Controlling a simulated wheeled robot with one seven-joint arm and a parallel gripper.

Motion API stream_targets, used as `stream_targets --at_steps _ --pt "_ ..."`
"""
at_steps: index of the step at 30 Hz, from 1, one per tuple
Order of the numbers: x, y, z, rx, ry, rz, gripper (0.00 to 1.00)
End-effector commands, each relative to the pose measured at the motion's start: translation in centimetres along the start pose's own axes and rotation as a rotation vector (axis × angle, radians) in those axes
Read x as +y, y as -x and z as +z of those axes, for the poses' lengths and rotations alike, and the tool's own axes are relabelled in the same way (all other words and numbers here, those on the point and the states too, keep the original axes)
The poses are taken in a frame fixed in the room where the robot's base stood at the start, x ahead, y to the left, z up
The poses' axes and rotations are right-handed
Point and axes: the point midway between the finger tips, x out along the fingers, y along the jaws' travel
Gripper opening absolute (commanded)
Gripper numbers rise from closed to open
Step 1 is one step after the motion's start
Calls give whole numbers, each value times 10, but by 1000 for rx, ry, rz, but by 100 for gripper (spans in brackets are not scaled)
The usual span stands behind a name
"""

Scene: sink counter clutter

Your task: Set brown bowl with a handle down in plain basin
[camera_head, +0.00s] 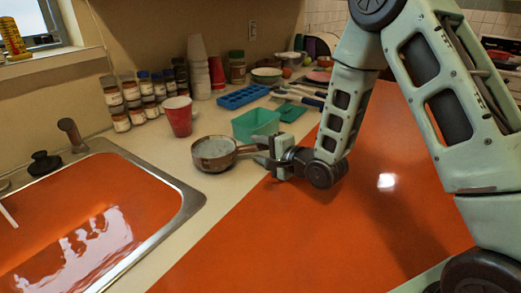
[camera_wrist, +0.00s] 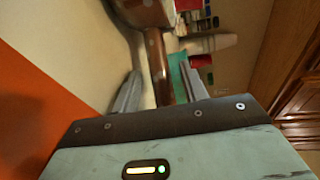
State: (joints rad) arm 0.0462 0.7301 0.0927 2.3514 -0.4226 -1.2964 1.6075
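The brown bowl with a handle (camera_head: 211,154) stands upright on the beige counter, right of the sink, with pale contents or a pale inside. Its handle points right, toward my gripper (camera_head: 264,152). In the wrist view the handle (camera_wrist: 157,62) runs between the two fingers of my gripper (camera_wrist: 158,88). The fingers are apart, with a visible gap beside the handle, so the gripper is open around it. Part of the bowl (camera_wrist: 140,12) shows at the top of that view. The plain basin (camera_head: 130,185) is the orange-looking sink with a metal rim at the left.
A red cup (camera_head: 179,117) stands behind the bowl. A green container (camera_head: 256,124) is close behind the handle. Several spice jars (camera_head: 140,100), stacked cups (camera_head: 198,70) and a blue tray (camera_head: 243,96) line the back. A faucet (camera_head: 72,134) stands behind the basin. The basin looks empty.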

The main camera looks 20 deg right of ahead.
Motion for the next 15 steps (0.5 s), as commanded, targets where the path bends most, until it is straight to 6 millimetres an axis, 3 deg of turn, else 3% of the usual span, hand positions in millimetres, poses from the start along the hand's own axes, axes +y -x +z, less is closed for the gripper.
stream_targets --at_steps 8,15 --pt "-5 1 0 0 0 0 44" --pt "-2 39 -1 4 0 1 44"
